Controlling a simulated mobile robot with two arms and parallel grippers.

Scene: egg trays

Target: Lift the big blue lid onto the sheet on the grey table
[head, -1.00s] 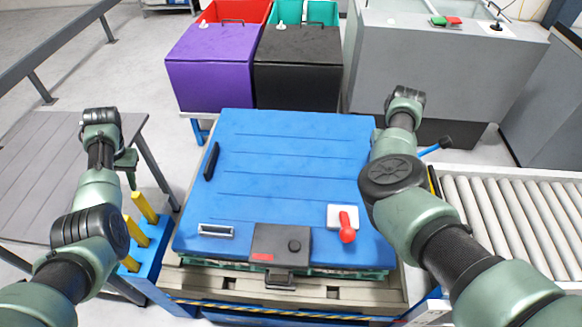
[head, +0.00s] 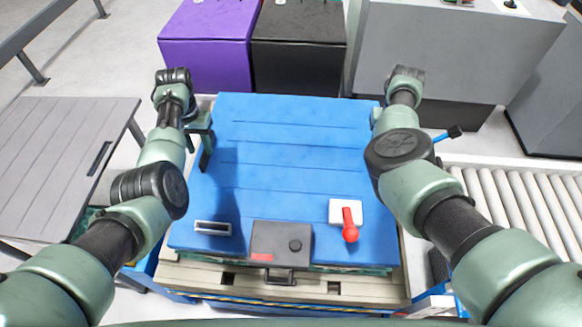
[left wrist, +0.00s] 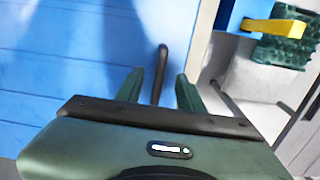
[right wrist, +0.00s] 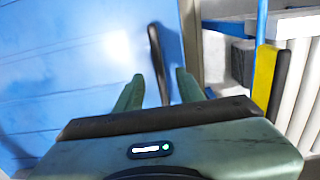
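The big blue lid (head: 290,170) lies flat on top of the stack in front of me. My left gripper (head: 205,150) is at its left edge. In the left wrist view, the open fingers (left wrist: 158,88) stand either side of a black bar handle (left wrist: 161,72), with gaps visible. In the right wrist view, my right gripper (right wrist: 158,88) is open around another black handle (right wrist: 156,60) at the lid's right edge. In the head view my right arm mostly hides that gripper. The grey table (head: 50,160) is at left; I cannot tell a separate sheet on it.
A dark bar (head: 99,158) lies on the grey table's right side. Purple (head: 205,55) and black (head: 297,60) bins and a grey cabinet (head: 450,60) stand behind the lid. A roller conveyor (head: 510,210) is at right.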

